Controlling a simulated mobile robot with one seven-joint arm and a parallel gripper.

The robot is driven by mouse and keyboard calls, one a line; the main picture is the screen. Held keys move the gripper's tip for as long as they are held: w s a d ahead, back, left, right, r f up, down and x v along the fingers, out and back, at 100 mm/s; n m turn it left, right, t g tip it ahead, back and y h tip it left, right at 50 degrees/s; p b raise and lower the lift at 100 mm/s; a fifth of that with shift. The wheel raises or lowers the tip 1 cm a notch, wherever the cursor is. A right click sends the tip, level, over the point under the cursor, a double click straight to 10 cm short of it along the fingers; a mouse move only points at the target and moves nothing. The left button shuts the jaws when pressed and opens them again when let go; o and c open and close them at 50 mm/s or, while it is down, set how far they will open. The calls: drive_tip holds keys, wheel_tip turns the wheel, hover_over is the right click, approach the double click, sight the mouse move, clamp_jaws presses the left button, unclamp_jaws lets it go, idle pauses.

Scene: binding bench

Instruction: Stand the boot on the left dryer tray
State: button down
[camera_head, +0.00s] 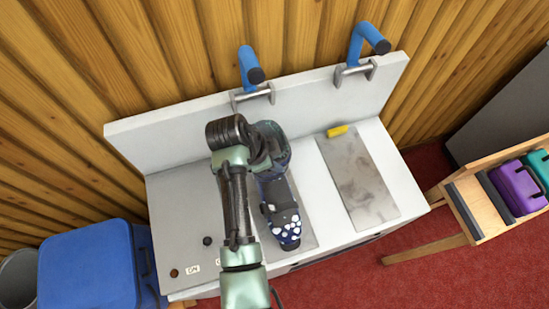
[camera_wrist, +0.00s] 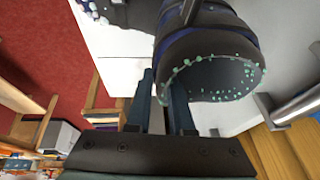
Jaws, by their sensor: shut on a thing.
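The boot (camera_head: 283,205) is dark navy with pale spots. It is over the left dryer tray (camera_head: 303,233), a grey plate mostly covered by boot and arm. Its toe points to the bench's front edge, and it looks roughly upright. I cannot tell whether its sole touches the tray. My gripper (camera_wrist: 162,88) is shut on the boot near its cuff. In the wrist view the boot's shaft (camera_wrist: 205,60) fills the space beyond the fingers, with a green-dotted rim. In the head view my arm hides the fingers.
The right tray (camera_head: 362,185) is bare but for a yellow piece (camera_head: 338,131) at its back. Blue-handled levers (camera_head: 250,65) (camera_head: 365,45) rise behind. A blue bin (camera_head: 90,268) stands left; a wooden rack (camera_head: 470,205) with a purple case (camera_head: 517,188) stands right.

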drive_tip(key=shift+w+f, duration=0.1)
drive_tip(key=shift+w, duration=0.05)
idle(0.4)
drive_tip(key=c, duration=0.7)
unclamp_jaws()
drive_tip(key=shift+s+f, duration=0.25)
drive_tip(key=shift+f, duration=0.05)
drive_tip(key=b+v, duration=0.2)
drive_tip(key=v, duration=1.1)
drive_tip(key=shift+w+r, duration=0.1)
drive_tip(key=shift+r, duration=0.1)
